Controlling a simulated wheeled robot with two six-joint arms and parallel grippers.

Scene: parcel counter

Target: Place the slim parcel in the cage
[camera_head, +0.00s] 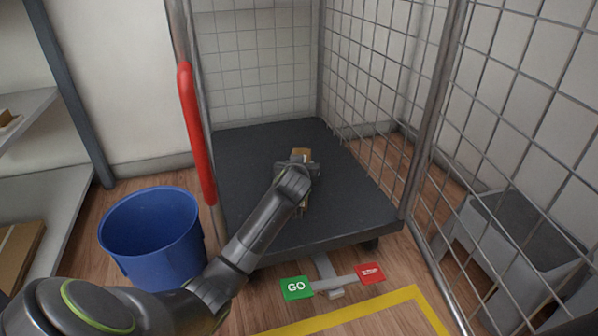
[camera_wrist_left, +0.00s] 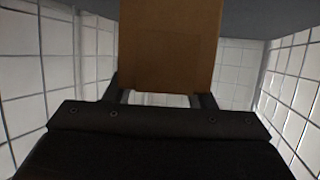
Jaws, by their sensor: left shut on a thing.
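The slim parcel (camera_wrist_left: 170,45) is a plain brown box held between the two fingers of my left gripper (camera_wrist_left: 161,100) in the left wrist view. In the head view only small parts of the parcel (camera_head: 301,153) show around my wrist. My left gripper is shut on it, over the dark deck of the cage (camera_head: 245,165). The cage has wire mesh sides and an open front. I cannot tell whether the parcel touches the deck. My right gripper is not in view.
A red handle bar (camera_head: 196,135) runs up the cage's left front post. A blue bin (camera_head: 152,235) stands left of the cage. A green GO pedal (camera_head: 296,288) and a red pedal (camera_head: 370,273) sit below the deck. A grey step stool (camera_head: 530,230) stands at right.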

